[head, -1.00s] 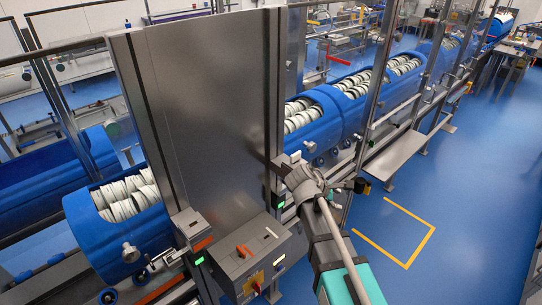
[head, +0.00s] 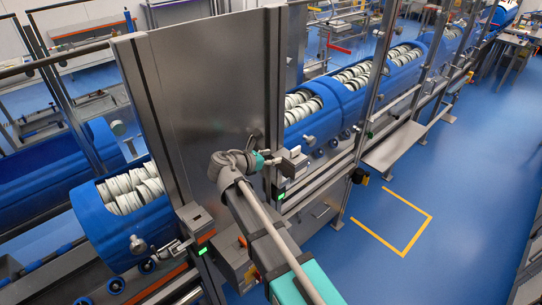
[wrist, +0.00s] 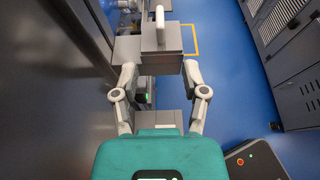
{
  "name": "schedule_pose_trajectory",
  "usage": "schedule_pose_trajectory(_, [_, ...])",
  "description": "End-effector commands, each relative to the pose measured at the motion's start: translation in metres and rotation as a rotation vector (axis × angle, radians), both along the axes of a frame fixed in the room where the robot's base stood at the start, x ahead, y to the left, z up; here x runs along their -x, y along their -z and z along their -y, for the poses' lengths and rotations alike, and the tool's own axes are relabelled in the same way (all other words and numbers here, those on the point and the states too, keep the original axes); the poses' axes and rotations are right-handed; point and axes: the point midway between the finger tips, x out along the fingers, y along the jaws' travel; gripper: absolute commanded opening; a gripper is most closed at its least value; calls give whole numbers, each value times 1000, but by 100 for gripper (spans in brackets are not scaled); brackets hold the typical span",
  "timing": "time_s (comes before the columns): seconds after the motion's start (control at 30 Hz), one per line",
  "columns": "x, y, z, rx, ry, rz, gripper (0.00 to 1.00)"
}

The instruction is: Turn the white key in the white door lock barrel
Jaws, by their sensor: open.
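In the wrist view, a white upright piece (wrist: 160,27), which looks like the key, stands out from a grey box (wrist: 130,47). I cannot make out a separate lock barrel. My gripper (wrist: 158,68) is open, with one finger at each side of the picture's middle. Its fingertips are near the box's close edge, short of the white piece, with nothing held between them. In the head view, my gripper (head: 276,161) points right toward the small grey box (head: 294,163) beside the tall steel panel. The white piece is too small to tell there.
The tall steel panel (head: 205,110) stands close to the left of my arm. Blue tubs (head: 125,225) of white rolls line the conveyor on both sides of it. A control box (head: 235,262) is partly behind my arm. Blue floor (head: 460,200) is open at right.

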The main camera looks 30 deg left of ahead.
Motion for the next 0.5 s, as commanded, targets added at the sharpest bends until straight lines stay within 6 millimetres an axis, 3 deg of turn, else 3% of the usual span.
schedule_pose_trajectory(0.5, [-13, 6, 5, -4, 3, -1, 57])
